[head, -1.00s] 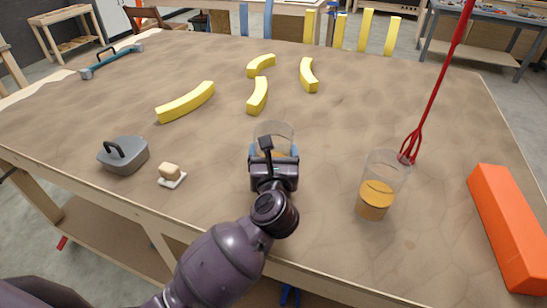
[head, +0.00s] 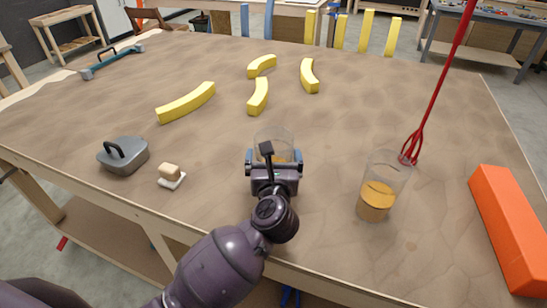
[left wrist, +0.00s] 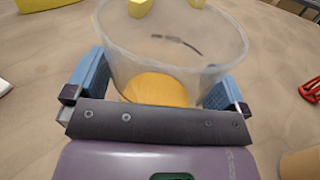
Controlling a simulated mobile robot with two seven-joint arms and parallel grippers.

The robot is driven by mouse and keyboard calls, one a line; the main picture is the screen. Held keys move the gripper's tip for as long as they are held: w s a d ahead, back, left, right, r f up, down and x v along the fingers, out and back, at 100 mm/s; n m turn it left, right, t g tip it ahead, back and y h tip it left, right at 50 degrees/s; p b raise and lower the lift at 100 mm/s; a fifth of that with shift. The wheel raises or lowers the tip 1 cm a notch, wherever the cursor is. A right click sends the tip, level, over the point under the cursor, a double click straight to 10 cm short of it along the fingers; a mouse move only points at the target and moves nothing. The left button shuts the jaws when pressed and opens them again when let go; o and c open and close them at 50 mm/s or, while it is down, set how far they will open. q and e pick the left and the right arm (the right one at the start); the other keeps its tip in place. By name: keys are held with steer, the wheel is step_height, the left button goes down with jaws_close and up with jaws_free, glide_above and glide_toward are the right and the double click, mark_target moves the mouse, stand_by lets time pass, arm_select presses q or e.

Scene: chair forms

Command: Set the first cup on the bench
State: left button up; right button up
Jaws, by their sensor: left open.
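A clear cup (head: 274,136) with orange contents stands upright toward the front middle of the brown bench top (head: 330,130). My left gripper (head: 274,160) is open around this cup, one blue finger on each side. In the left wrist view the cup (left wrist: 172,45) stands between the spread fingers, with small gaps beside it. Its base is hidden behind the gripper in the head view. A second clear cup (head: 377,198) with orange contents stands to the right, apart from the gripper. My right gripper is not in view.
A red whisk-like tool (head: 435,100) is just behind the second cup. An orange block (head: 509,230) lies at the right edge. A grey lidded dish (head: 123,155) and a small white piece with a tan block (head: 171,176) are left. Several yellow curved blocks (head: 186,102) lie behind.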

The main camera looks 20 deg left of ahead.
arm_select(q)
steer(key=v, duration=1.2)
steer(key=shift+r+b, duration=0.1)
steer(key=shift+b, duration=0.25)
steer(key=shift+s, duration=0.1)
